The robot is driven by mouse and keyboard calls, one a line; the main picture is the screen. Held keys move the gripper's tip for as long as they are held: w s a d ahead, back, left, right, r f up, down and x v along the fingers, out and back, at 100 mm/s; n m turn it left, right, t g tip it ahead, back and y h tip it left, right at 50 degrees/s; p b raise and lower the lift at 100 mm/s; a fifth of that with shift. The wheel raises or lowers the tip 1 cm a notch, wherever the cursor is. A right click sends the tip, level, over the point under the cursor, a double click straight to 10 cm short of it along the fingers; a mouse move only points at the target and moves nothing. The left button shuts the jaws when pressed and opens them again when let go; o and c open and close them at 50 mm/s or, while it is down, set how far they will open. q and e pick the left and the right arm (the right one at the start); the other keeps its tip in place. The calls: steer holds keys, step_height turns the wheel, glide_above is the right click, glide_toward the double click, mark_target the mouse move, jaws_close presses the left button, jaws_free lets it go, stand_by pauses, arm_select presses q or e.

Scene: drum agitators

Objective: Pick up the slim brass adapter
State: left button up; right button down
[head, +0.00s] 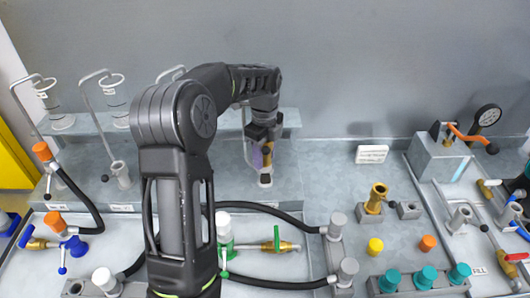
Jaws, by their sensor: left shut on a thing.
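My left arm rises through the middle of the head view and bends over to the back. Its gripper (262,148) points down and is shut on a narrow brass piece, the slim brass adapter (267,158). The fingers hide most of the adapter. A wider brass fitting (378,197) stands upright in a grey block to the right. My right gripper is not in view.
Teal caps (425,277), a yellow cap (375,245) and an orange cap (428,242) stand at front right. Black hoses (270,211) cross the bench. Bent rods with glass cylinders (113,93) stand at back left.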

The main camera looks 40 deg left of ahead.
arm_select(q)
jaws_close()
steer(key=shift+r, duration=0.1)
stand_by(0.3)
steer(key=shift+r, duration=0.25)
step_height(320, 180, up, 6)
steer(key=shift+f+b, duration=0.1)
steer(key=shift+b, duration=0.7)
step_height(320, 180, up, 4)
steer(key=shift+f+p, duration=0.15)
steer(key=shift+p, duration=0.65)
steer(key=shift+f, duration=0.1)
